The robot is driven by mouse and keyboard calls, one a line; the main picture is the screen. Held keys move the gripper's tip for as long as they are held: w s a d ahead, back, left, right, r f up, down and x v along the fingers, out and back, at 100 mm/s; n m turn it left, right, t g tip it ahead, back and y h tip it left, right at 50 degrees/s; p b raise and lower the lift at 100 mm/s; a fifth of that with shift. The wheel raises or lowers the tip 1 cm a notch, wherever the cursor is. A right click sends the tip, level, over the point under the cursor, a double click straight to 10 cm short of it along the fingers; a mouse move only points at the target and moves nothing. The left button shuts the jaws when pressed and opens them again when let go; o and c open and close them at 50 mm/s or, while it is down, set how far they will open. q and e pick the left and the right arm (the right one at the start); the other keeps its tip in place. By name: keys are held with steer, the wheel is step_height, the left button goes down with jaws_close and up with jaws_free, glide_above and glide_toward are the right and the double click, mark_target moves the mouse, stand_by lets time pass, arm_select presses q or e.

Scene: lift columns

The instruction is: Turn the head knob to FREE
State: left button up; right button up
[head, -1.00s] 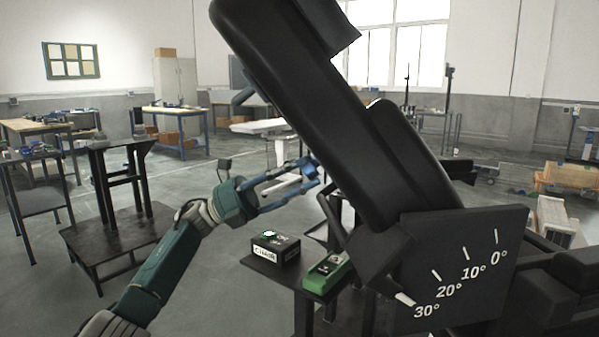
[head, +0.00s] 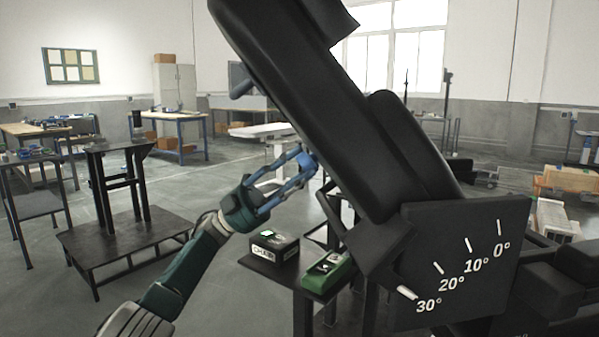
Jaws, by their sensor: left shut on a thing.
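A large black padded chair part (head: 330,110) slants across the middle of the head view. My left gripper (head: 305,163) reaches in from the left, its blue fingers at the left edge of this pad. The fingers are closed on a small part there, which I take to be the head knob. The fingers mostly hide it, and I cannot read any FREE mark or its turn angle. My right gripper is not in view.
A black plate (head: 450,265) with marks from 0° to 30° stands at the right, a white pointer near 30°. Black stand (head: 120,190) at left.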

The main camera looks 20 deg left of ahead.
arm_select(q)
steer(key=shift+s+d+f+n, duration=0.1)
steer(key=shift+d+f+n, duration=0.15)
steer(key=shift+n, duration=0.55)
steer(key=o, duration=1.1)
steer(key=shift+a, duration=0.1)
steer(key=shift+c, duration=0.2)
steer(key=shift+o, duration=0.3)
steer(key=shift+r+h, duration=0.1)
steer(key=shift+h, duration=0.2)
steer(key=shift+a+r, duration=0.1)
